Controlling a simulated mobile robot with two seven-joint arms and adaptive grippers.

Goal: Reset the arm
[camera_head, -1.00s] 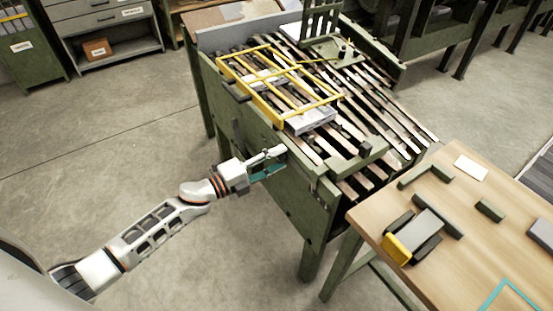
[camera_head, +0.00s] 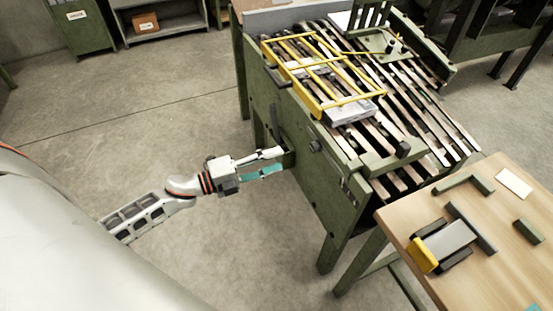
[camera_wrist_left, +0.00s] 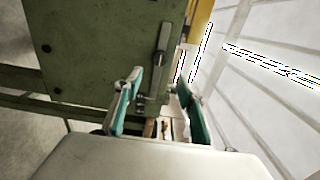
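My left gripper (camera_head: 282,160) reaches in from the left in the head view, in front of the side panel of a green slatted machine (camera_head: 318,195). In the left wrist view its two teal-lined fingers (camera_wrist_left: 158,92) stand apart with nothing held between them. I cannot tell whether a fingertip touches the panel. My right gripper is not in view.
A yellow frame (camera_head: 320,101) lies on the machine's slats, over pale grey blocks (camera_head: 352,113). A wooden table (camera_head: 412,205) with green bars and a yellow-ended holder (camera_head: 422,254) stands at the right. Open concrete floor (camera_head: 120,110) lies left of the machine.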

